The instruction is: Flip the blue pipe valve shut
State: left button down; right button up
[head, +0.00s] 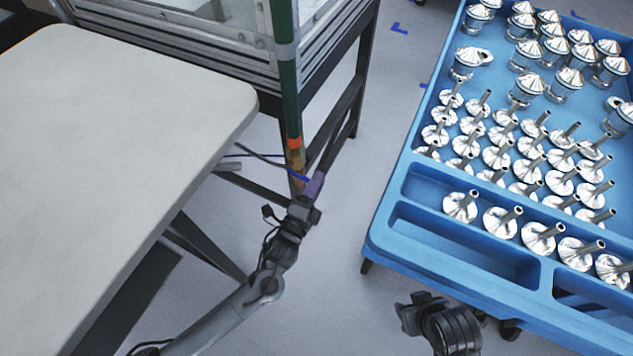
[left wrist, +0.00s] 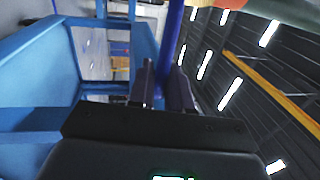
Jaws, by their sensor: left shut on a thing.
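A green vertical pipe (head: 286,85) with an orange band runs down beside the metal-framed cabinet. A brass-coloured valve body (head: 296,158) sits on its lower part. The blue valve handle (head: 299,177) shows just left of my left gripper (head: 314,186). In the left wrist view, the blue handle (left wrist: 173,40) rises between the two fingers of my left gripper (left wrist: 163,85), which is shut on it. The handle's exact angle to the pipe is hard to tell. My right arm's dark end (head: 425,312) shows at the bottom of the head view; its fingers are not clear.
A pale table (head: 110,150) fills the left. A blue cart (head: 425,222) with several shiny metal parts stands at the right. The cabinet's dark frame (head: 345,115) is close behind the valve. Open floor (head: 345,265) lies between table and cart.

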pick_arm(q)
jog(key=c, duration=1.2)
grip_release()
jog(key=shift+f, duration=0.1)
jog(key=shift+c, duration=0.2)
jog(key=p+v, duration=0.3)
jog(key=v, duration=0.8)
jog(key=shift+w+d, duration=0.1)
jog(key=shift+d, duration=0.05)
